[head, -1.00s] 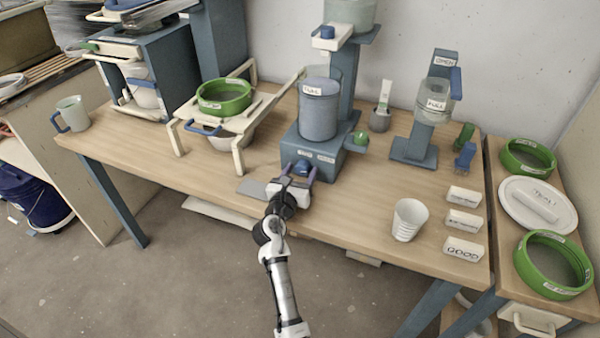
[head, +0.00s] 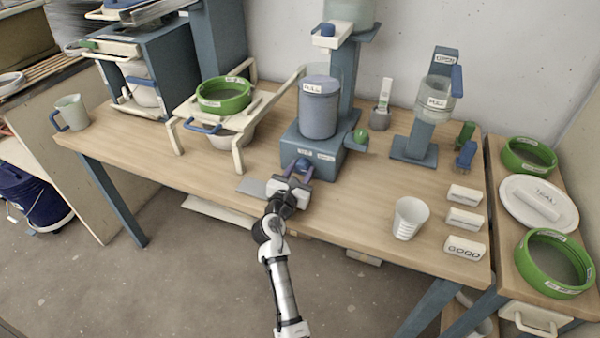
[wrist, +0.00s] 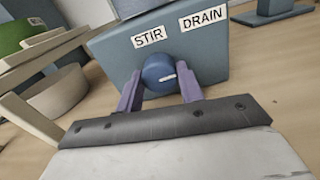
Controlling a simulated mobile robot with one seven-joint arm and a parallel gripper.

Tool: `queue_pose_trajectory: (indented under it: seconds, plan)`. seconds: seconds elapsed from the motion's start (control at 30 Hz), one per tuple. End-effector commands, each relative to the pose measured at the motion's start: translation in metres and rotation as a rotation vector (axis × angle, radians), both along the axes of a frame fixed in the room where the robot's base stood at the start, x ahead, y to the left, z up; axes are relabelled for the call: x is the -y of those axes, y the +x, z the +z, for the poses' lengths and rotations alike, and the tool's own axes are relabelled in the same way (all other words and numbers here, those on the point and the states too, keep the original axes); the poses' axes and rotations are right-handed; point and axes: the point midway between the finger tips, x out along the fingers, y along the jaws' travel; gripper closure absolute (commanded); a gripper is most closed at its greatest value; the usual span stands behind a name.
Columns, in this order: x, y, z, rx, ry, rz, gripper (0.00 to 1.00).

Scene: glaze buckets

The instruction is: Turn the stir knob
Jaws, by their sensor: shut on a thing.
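The stir knob (wrist: 159,68) is a round blue knob with a short white mark on the front of the blue-grey base box (wrist: 212,62). In the wrist view the STIR label (wrist: 149,37) is above and left of it, and the DRAIN label (wrist: 202,18) is further right. The mark points roughly to the right, slightly tilted. My gripper (wrist: 160,84) has its two purple fingers on either side of the knob, shut on it. In the head view the knob (head: 302,164) is partly hidden between the fingers of my gripper (head: 299,170).
A grey-blue bucket labelled FULL (head: 318,112) stands on the base box. A green sieve (head: 224,97) on a cream stand is to the left. A white cup (head: 409,218) stands at the right. The table front between my arm and the cup is clear.

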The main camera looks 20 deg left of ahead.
Motion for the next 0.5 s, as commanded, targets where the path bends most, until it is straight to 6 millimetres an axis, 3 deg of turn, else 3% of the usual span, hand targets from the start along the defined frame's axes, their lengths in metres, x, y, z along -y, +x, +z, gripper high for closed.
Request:
queue_pose_trajectory:
  seconds: [0.5]
  plan:
    - [-0.0002, -0.0001, -0.0006, 0.009, 0.268, 0.000, 0.85]
